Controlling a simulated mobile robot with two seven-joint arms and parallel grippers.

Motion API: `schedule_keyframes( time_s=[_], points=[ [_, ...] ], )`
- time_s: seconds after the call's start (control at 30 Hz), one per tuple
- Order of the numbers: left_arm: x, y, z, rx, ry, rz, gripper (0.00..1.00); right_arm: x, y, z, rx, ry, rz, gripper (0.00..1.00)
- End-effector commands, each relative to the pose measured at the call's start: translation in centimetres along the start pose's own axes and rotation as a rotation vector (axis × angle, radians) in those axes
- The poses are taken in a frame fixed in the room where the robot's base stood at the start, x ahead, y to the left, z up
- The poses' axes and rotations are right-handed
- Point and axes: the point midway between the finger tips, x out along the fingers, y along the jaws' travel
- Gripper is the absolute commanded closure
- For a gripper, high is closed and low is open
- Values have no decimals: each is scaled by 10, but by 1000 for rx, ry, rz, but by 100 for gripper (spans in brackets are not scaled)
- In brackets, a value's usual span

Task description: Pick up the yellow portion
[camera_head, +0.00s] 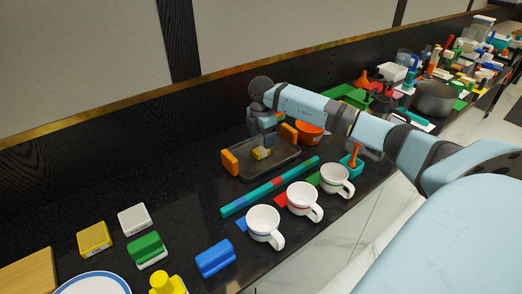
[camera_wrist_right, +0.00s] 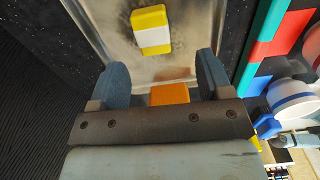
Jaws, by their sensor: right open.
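The yellow portion (camera_head: 262,154) lies in a dark, shallow tray (camera_head: 262,172) with orange handles in the head view. In the right wrist view the yellow portion (camera_wrist_right: 150,19) is a small yellow block with a white band, lying on the tray's metal floor (camera_wrist_right: 104,22). My right gripper (camera_head: 265,137) is above the tray, close to the portion. In the wrist view my right gripper (camera_wrist_right: 161,63) has its two blue fingers spread apart with nothing between them. The portion lies beyond the fingertips. My left gripper is not in view.
An orange bowl (camera_head: 309,133) stands behind the tray at right. The counter left of the tray is clear.

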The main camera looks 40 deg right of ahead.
Motion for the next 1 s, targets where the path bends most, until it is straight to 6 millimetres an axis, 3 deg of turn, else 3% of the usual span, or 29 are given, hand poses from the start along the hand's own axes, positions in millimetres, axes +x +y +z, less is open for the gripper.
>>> schedule_keyframes(
  time_s=[0.27,0.57,0.8,0.87,1.0],
  points=[
    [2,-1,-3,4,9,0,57,18,2,1,1,1,0,28],
    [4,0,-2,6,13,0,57,59,8,4,1,1,0,28],
    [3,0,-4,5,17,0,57,62,8,5,0,0,1,28],
    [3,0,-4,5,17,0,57,62,8,5,0,0,1,39],
    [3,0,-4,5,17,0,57,62,8,5,0,1,1,71]
  ],
)
